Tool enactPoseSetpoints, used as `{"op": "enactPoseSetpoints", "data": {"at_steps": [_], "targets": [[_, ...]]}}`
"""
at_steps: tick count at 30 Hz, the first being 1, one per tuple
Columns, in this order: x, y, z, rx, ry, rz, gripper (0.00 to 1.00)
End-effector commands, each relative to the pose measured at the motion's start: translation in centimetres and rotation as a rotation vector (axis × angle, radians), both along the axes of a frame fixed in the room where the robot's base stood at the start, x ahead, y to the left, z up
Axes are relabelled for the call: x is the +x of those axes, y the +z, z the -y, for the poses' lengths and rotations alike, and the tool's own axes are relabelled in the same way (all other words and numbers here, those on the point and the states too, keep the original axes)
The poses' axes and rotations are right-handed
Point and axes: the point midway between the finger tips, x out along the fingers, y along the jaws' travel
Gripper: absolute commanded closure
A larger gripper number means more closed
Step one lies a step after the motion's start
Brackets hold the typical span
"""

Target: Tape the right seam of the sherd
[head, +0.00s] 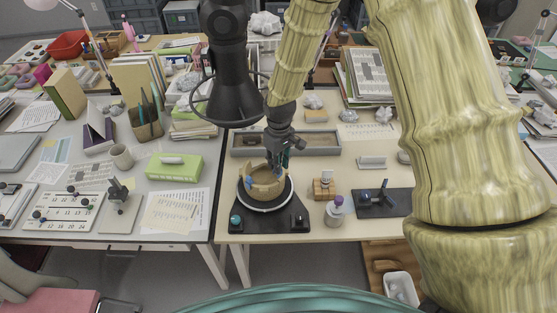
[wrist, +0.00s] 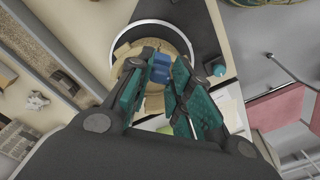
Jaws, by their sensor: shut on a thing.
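The tan sherd vessel (head: 262,188) stands as a ring on a round turntable with a pale rim (head: 266,209). A blue patch of tape (head: 249,183) shows on the vessel's left wall. My gripper (head: 279,166) is over the vessel's back right part, pointing down. In the wrist view, the teal fingers of my gripper (wrist: 164,80) are shut on a small blue piece, seemingly a tape strip (wrist: 158,69). The vessel (wrist: 124,52) lies just beyond the fingertips. I cannot tell whether the strip touches the wall. The fingers hide the right seam.
A grey tray (head: 240,143) lies behind the turntable. To the right are a small wooden block (head: 323,190), a purple-capped jar (head: 336,212) and a dark mat (head: 400,202) with a small device. A green box (head: 174,168) sits on the left table.

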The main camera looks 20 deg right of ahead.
Motion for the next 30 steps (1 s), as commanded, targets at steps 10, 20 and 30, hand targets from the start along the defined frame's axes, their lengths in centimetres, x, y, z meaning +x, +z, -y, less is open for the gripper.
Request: {"op": "enactPoseSetpoints", "data": {"at_steps": [10, 20, 30], "targets": [[0.0, -2.4, 0.1, 0.000, -0.002, -0.001, 0.87], [0.0, -3.4, 0.1, 0.000, -0.002, 0.000, 0.87], [0.0, -3.4, 0.1, -0.002, -0.002, 0.001, 0.87]]}}
